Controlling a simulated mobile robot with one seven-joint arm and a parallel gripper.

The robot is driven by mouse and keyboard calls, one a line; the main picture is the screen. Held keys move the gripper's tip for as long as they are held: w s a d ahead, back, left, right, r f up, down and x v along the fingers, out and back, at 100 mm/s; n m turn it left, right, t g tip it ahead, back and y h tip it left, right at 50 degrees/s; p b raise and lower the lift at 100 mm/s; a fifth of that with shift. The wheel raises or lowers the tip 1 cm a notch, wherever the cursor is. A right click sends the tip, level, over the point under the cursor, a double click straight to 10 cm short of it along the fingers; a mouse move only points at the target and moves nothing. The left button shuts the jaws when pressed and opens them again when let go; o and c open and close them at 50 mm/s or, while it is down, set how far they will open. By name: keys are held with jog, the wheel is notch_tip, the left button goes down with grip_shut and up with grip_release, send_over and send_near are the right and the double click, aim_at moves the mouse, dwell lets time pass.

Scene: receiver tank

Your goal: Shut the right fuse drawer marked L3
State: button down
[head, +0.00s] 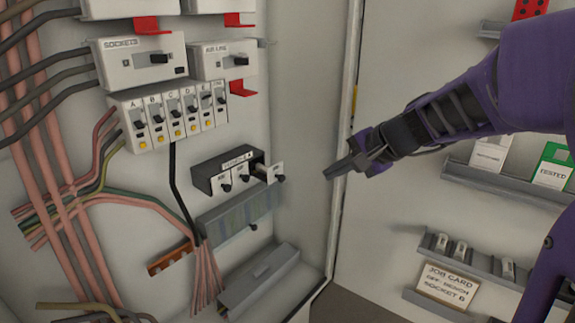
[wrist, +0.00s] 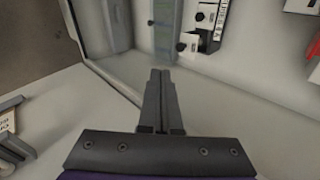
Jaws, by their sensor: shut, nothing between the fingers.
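The dark fuse block (head: 236,164) is on the cabinet's back panel, with small white-fronted drawers in a row. The right drawer (head: 276,173) stands out from the block, its white front and dark knob well forward of the other two. The left drawer (head: 225,182) and middle drawer (head: 243,173) sit in the block. The drawer lettering is too small to read. In the wrist view the right drawer (wrist: 188,42) shows just ahead and right of the fingertips. My gripper (head: 332,171) is shut and empty, to the right of the right drawer and apart from it; its fingers (wrist: 160,74) point toward the panel.
A grey-blue duct (head: 240,213) runs under the fuse block, with a grey trough (head: 258,278) lower down. A row of breakers (head: 168,115) is above left. The cabinet's side edge (head: 345,140) is behind my gripper. Shelves (head: 510,185) with cards hang at right.

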aim_at(268, 170)
jog(key=w+a+f, duration=0.6)
jog(key=w+a, duration=0.2)
jog(key=a, duration=0.1)
jog(key=shift+f+b, duration=0.3)
jog(key=shift+b, duration=0.15)
jog(key=shift+w, duration=0.1)
jog(key=w+a, duration=0.1)
jog(key=a, duration=0.1)
jog(key=w+a+p, duration=0.1)
jog(key=w+a, duration=0.1)
jog(key=w+a+p, duration=0.1)
jog(key=a, duration=0.1)
jog(key=shift+w+r, duration=0.1)
jog(key=shift+w, duration=0.1)
